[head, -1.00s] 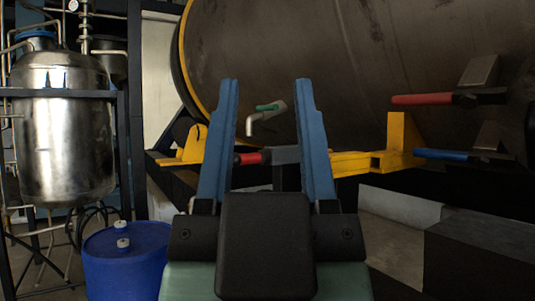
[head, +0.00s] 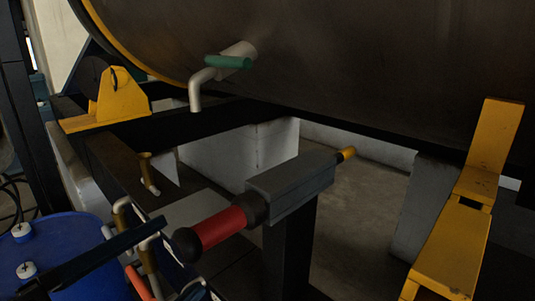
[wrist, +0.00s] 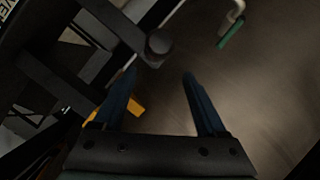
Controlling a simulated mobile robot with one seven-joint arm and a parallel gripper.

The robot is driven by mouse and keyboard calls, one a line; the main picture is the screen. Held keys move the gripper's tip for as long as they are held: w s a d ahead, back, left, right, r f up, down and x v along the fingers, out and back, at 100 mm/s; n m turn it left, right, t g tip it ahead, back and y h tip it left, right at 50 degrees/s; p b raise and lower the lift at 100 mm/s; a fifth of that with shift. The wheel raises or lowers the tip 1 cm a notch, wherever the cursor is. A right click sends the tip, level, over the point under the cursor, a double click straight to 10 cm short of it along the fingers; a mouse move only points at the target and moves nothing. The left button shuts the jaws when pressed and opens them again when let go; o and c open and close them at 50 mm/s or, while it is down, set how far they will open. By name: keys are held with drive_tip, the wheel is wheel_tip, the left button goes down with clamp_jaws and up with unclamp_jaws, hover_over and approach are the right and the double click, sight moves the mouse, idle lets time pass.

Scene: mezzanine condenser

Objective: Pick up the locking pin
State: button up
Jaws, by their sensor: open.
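What looks like the locking pin (head: 222,226) has a red grip with a black ball end and a black collar. It sits in a grey block (head: 290,186) on a dark post in the head view, and a yellow tip (head: 346,154) sticks out of the block's far side. My gripper (wrist: 160,75) shows in the wrist view with its two dark blue fingers apart and nothing between them. A dark rounded knob (wrist: 158,45) on a dark bar lies just beyond the fingertips; I cannot tell whether it belongs to the pin.
A large dark tank (head: 350,60) fills the back, with a green-handled tap (head: 228,62) on it. Yellow brackets stand at left (head: 122,98) and right (head: 450,245). A blue drum (head: 60,240) is at lower left. Bare floor shows behind the post.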

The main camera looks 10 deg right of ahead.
sight(234, 218)
drive_tip(key=shift+m+g, duration=0.3)
drive_tip(key=shift+m, duration=0.4)
drive_tip(key=p+x, duration=0.1)
drive_tip(key=x, duration=0.2)
drive_tip(key=p+x, duration=0.1)
drive_tip(key=x, duration=0.3)
drive_tip(key=shift+s+d+f, duration=0.1)
drive_tip(key=shift+s+d, duration=0.15)
drive_tip(key=p+x, duration=0.1)
drive_tip(key=x, duration=0.1)
drive_tip(key=p+x, duration=0.2)
drive_tip(key=shift+w+a, duration=0.15)
drive_tip(key=shift+w, duration=0.25)
drive_tip(key=shift+w+d+f, duration=0.2)
drive_tip(key=shift+w+f, duration=0.05)
drive_tip(key=shift+w, duration=0.2)
clamp_jaws()
drive_tip(key=shift+r, duration=0.15)
